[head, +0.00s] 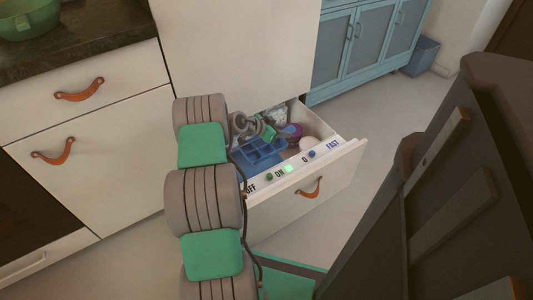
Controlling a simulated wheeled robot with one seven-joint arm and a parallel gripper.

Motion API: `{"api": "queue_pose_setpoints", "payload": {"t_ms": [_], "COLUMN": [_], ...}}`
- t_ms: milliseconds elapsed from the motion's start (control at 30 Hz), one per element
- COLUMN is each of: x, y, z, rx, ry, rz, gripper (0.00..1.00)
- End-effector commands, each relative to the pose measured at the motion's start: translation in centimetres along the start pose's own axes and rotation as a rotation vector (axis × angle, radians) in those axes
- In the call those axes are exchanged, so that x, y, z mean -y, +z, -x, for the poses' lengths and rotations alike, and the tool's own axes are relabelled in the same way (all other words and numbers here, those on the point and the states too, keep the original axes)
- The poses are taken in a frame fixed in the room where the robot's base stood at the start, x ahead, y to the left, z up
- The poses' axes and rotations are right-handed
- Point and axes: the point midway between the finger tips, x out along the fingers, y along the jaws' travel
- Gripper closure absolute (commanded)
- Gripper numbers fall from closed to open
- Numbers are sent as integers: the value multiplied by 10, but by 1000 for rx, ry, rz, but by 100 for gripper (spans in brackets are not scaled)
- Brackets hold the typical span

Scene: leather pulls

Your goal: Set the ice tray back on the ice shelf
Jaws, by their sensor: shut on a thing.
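The blue ice tray (262,153), with square compartments, is at the left part of an open freezer drawer (322,184). My gripper (265,137) is at the far edge of the tray and shut on it. The fingertips are small and partly hidden, and my arm covers the left side of the drawer. I cannot tell whether the tray rests on something or is held just above it. I cannot make out the ice shelf as a separate thing.
A pale round thing (313,146) and a purple thing (293,131) lie right of the tray. The drawer has an orange leather pull (312,188). Floor (372,112) is clear to the right.

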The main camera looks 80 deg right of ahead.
Motion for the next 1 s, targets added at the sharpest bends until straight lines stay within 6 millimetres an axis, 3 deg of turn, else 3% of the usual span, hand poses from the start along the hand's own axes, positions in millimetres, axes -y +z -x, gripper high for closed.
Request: {"api": "queue_pose_setpoints", "payload": {"t_ms": [33, 100, 367, 500, 867, 900, 1000], "x": [4, 10, 21, 22, 22, 22, 22], "y": [21, 39, 74, 98, 101, 101, 100], "z": [-3, -2, 1, -14, -16, -16, -16], "rx": [1, 1, 0, 0, 0, 0, 0], "ry": [-1, -2, -3, -3, -4, -4, -4], "rz": [6, 4, 3, 3, 3, 3, 3], "gripper": [100, 100, 100, 100, 100, 73, 64]}}
